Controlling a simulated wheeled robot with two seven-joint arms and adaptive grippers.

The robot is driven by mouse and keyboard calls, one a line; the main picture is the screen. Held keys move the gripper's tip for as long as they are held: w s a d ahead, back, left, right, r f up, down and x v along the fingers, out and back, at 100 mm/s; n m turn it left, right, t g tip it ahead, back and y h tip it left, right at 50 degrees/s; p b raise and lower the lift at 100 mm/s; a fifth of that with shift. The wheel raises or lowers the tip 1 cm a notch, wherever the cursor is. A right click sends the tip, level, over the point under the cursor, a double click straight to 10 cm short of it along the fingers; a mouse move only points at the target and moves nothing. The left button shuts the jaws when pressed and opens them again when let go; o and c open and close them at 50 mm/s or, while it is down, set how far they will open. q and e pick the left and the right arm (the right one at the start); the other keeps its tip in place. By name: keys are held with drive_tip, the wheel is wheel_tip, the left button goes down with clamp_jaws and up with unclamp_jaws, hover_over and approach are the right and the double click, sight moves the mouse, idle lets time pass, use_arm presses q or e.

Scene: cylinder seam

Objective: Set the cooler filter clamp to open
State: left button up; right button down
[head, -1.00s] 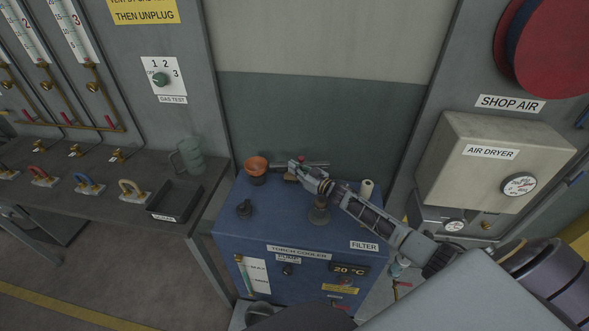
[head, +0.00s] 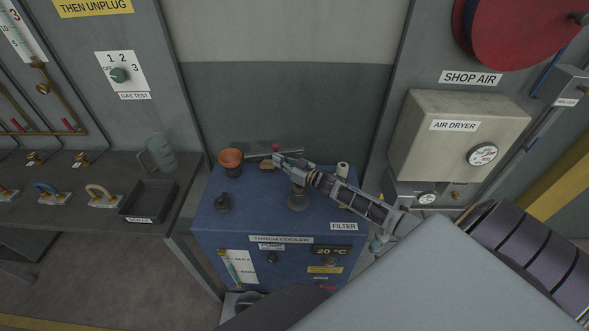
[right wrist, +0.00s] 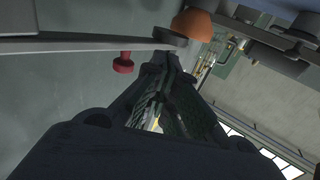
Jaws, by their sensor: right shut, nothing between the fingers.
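The blue torch cooler (head: 275,222) stands in the middle of the head view, with a FILTER label (head: 343,226) at its front right. A grey bar (head: 257,154) with a small red knob (head: 275,147) lies across the back of its top. I cannot tell for sure that this is the filter clamp. My right gripper (head: 277,160) is shut and empty, close to the bar and partly covering it. In the right wrist view the bar (right wrist: 80,45) and red knob (right wrist: 123,63) are left of the fingertips. Contact is unclear. My left gripper is not in view.
A black knob (head: 223,203), a dark round fitting (head: 298,199) and a white cylinder (head: 342,172) are also on the cooler top. A bench with a black tray (head: 150,200) is left; the air dryer (head: 455,145) is right.

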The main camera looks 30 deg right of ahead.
drive_tip(key=v, duration=0.7)
idle(0.5)
drive_tip(key=shift+s, duration=0.1)
drive_tip(key=shift+s, duration=0.1)
idle(0.5)
